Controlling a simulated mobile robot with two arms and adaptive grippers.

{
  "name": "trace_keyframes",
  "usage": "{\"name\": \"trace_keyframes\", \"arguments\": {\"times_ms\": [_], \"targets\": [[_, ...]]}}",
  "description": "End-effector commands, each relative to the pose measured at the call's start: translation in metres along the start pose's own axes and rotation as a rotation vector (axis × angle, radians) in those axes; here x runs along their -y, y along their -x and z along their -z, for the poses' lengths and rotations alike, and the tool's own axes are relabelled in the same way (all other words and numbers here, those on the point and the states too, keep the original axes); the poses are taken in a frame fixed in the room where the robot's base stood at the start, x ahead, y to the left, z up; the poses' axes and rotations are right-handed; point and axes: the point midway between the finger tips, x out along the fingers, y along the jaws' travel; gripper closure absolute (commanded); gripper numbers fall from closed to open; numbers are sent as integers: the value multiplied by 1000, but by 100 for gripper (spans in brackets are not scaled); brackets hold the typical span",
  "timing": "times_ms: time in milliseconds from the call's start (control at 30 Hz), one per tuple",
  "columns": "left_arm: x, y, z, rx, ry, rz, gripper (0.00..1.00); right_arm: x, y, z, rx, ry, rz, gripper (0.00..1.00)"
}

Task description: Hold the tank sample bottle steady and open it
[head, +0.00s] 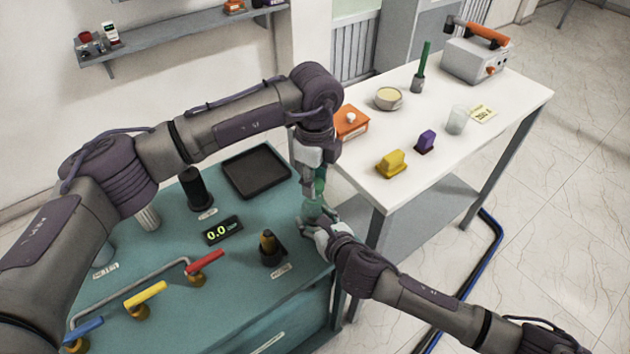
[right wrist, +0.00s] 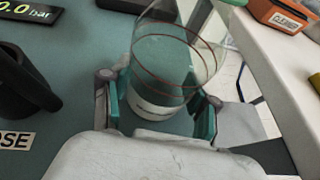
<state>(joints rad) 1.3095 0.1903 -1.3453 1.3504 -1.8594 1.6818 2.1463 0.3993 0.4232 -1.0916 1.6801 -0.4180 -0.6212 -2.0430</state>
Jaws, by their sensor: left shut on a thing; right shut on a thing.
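The tank sample bottle (right wrist: 168,65) is a clear cylinder with thin dark rings and a white label low down, seen in the right wrist view. My right gripper (right wrist: 160,106) is shut around it, with a teal-padded finger on each side. In the head view the bottle (head: 313,208) is small and mostly covered by my right gripper (head: 316,220). My left gripper (head: 319,184) points down just above the right one and is shut at the bottle's top. The cap itself is hidden between the left fingers.
The teal bench (head: 235,290) carries a black tray (head: 256,171), a 0.0 bar display (head: 223,230) and red (head: 205,262), yellow and blue levers. The white table (head: 480,120) on the right holds an orange box (head: 351,122), bowl and blocks. Its near corner is close to my grippers.

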Motion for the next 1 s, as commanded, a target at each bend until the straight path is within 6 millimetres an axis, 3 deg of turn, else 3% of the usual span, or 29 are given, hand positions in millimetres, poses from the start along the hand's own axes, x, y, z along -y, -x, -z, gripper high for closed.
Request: {"name": "trace_keyframes", "arguments": {"times_ms": [333,633,900,933,1000], "targets": [[0,3,0,0,0,1,100,0,0,1,-2,-1,0,100],[1,36,0,1,0,4,100,0,0,1,-2,-1,0,100],[0,40,0,0,-1,0,100,0,0,1,-2,-1,0,100],[0,40,0,0,-1,0,100,0,0,1,-2,-1,0,35],[0,40,0,0,-1,0,100,0,0,1,-2,-1,0,24]]}}
